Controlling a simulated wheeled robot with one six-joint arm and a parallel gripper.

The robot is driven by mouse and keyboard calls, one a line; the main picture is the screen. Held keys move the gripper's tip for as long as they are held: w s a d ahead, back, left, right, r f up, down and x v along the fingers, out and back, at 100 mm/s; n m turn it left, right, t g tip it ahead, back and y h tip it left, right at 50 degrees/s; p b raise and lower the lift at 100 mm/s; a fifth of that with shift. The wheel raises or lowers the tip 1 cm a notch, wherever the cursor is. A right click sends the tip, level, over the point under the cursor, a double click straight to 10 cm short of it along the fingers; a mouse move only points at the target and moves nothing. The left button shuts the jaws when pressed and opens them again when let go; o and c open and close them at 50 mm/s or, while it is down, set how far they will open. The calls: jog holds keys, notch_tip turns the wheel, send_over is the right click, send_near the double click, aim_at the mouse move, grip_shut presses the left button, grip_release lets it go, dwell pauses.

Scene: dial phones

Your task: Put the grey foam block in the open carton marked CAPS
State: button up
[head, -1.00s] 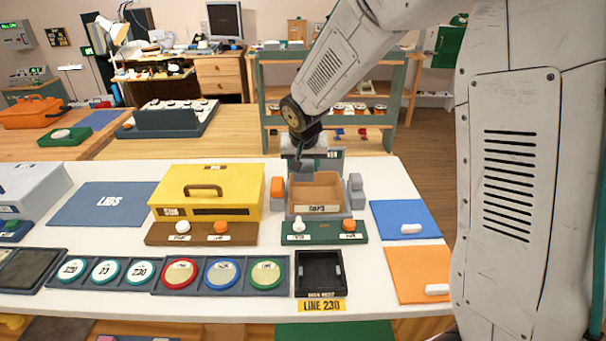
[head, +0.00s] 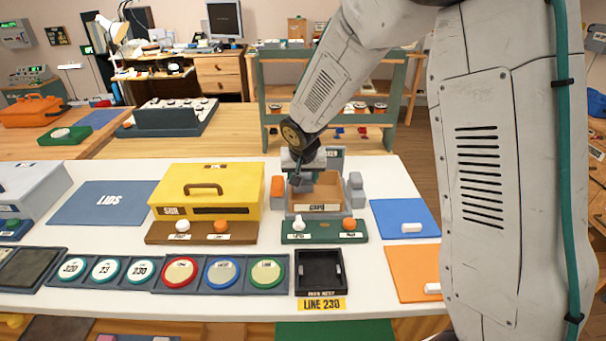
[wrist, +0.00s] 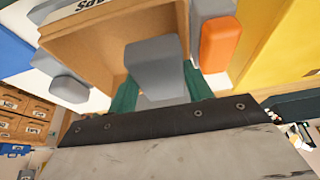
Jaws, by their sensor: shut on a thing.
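The grey foam block (wrist: 157,65) is between the two green fingers of my gripper (wrist: 163,88) in the wrist view. My gripper is shut on it. The open carton marked CAPS (head: 316,208) is a tan box on the white table, and its inside (wrist: 100,52) shows behind the block in the wrist view. In the head view my gripper (head: 303,186) is at the carton's left rear part, at about the height of its opening. I cannot tell whether the block touches the carton's floor.
A yellow box (head: 207,188) stands left of the carton. An orange block (head: 277,187) and a grey block (head: 356,186) flank it. A green panel with two knobs (head: 323,238) lies in front. Blue (head: 403,216) and orange mats are at right.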

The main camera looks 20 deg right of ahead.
jog(key=o, duration=0.9)
jog(key=shift+o, duration=0.2)
jog(key=v, duration=1.3)
jog(key=s+d+r+n+g, duration=0.1)
jog(key=s+d+r, duration=0.1)
jog(key=s, duration=1.4)
jog(key=s+d+r+n+g+y, duration=0.1)
jog(key=s+r, duration=0.3)
jog(key=s, duration=1.3)
jog(key=shift+d+n+g, duration=0.5)
jog(key=shift+d+n, duration=0.3)
jog(key=shift+d, duration=0.1)
